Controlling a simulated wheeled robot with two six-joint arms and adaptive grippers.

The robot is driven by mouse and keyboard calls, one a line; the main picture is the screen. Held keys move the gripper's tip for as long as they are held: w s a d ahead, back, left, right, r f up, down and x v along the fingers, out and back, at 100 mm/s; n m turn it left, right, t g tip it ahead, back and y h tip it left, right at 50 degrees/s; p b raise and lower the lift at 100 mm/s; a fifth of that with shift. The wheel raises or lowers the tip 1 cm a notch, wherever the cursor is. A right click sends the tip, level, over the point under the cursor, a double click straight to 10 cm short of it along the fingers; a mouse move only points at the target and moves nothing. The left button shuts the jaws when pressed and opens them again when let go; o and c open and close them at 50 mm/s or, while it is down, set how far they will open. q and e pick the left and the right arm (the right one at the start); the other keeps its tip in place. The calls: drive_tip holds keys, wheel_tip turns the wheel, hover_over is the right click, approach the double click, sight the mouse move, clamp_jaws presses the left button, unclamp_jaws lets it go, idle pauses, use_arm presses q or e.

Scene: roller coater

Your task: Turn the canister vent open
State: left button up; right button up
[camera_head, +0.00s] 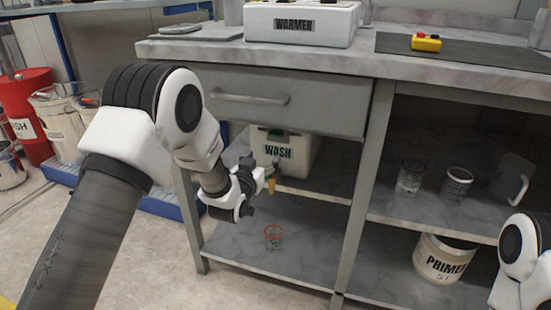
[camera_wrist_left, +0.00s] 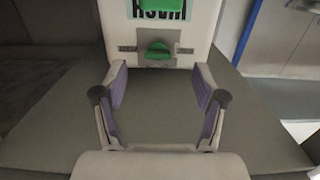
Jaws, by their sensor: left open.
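The white canister marked WASH (camera_head: 300,160) stands on the shelf under the drawer in the head view. In the left wrist view the canister (camera_wrist_left: 205,25) appears upside down, with the green knob (camera_wrist_left: 158,52) on a grey plate and small unreadable marks to either side. Another green part (camera_wrist_left: 155,4) shows at the top edge. My left gripper (camera_wrist_left: 160,82) is open and empty, its fingers apart and short of the knob. In the head view my left gripper (camera_head: 262,178) is in front of the canister's lower front. My right gripper is out of frame.
A small beaker (camera_head: 273,237) stands on the lower shelf below. The drawer (camera_head: 300,100) and its handle overhang the canister. Glass vessels (camera_head: 410,178) and a PRIMER bucket (camera_head: 443,262) are on the right shelves. The bench post (camera_head: 362,190) stands right of the canister.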

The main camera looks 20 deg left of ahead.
sight(275, 135)
use_arm(q)
drive_tip(key=w+r, duration=0.1)
drive_tip(key=w+r+t, duration=0.1)
drive_tip(key=shift+w+d+r, duration=0.2)
drive_tip(key=shift+w+r, duration=0.05)
drive_tip(key=shift+w, duration=0.05)
drive_tip(key=w+b, duration=0.2)
drive_tip(key=w, duration=0.3)
drive_tip(key=shift+w+d+f+b, duration=0.1)
drive_tip(key=shift+w+f+b, duration=0.05)
drive_tip(key=shift+w+b, duration=0.2)
drive_tip(key=shift+w, duration=0.35)
drive_tip(key=c, duration=1.1)
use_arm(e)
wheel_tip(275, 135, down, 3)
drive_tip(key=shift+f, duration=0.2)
